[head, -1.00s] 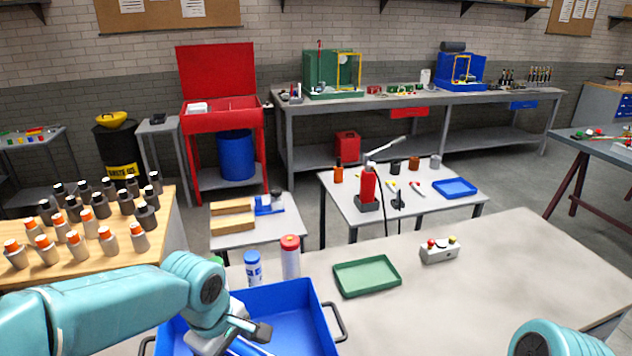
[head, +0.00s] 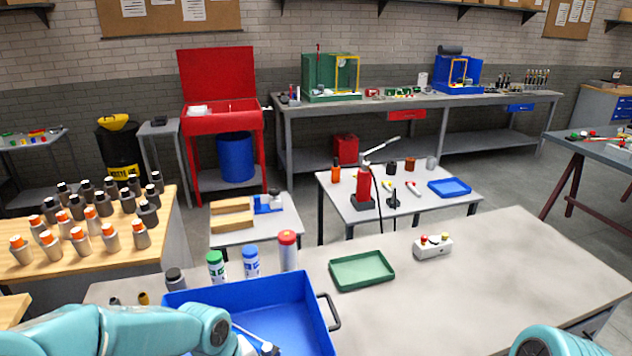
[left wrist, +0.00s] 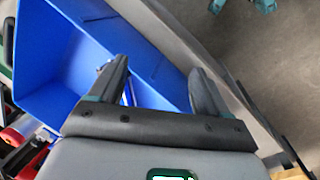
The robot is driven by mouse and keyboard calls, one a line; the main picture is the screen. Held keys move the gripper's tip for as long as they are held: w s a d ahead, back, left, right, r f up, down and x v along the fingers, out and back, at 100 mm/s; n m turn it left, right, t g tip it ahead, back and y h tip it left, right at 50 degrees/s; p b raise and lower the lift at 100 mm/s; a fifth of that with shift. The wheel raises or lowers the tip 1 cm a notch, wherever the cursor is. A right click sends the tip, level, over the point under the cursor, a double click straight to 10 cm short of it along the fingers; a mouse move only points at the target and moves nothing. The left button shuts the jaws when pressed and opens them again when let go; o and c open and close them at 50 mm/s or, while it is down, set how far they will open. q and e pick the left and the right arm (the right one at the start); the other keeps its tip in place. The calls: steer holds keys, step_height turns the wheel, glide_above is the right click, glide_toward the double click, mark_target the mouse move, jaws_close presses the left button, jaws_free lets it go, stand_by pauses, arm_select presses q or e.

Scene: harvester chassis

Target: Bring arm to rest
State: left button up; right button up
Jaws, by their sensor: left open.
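My left arm (head: 130,330) comes in from the left along the bottom edge of the head view, at the near side of the blue bin (head: 275,291). Its gripper is mostly out of the head view. In the left wrist view the left gripper (left wrist: 160,75) has its two dark fingers spread apart, with the blue bin (left wrist: 55,60) behind and to the left of them. A slim, light-coloured item (head: 262,342) shows in the bin and is partly hidden. Only a teal link of my right arm (head: 555,343) shows at the bottom right; its gripper is out of view.
Several bottles stand behind the bin, including a red-capped one (head: 288,252). A green tray (head: 362,270) and a button box (head: 433,247) lie on the worktable (head: 500,270) to the right. The table around them is clear. A wooden bench (head: 165,235) with several bottles is at left.

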arm_select(q)
steer(key=s+d+f+m+h+b, duration=0.15)
steer(key=s+f+m, duration=0.55)
steer(key=s+f, duration=1.3)
step_height(320, 180, down, 10)
steer(key=w+b, duration=0.2)
steer(key=b, duration=0.6)
steer(key=shift+w+g+b, duration=0.3)
steer(key=shift+w+b, duration=0.05)
steer(key=shift+f, duration=0.1)
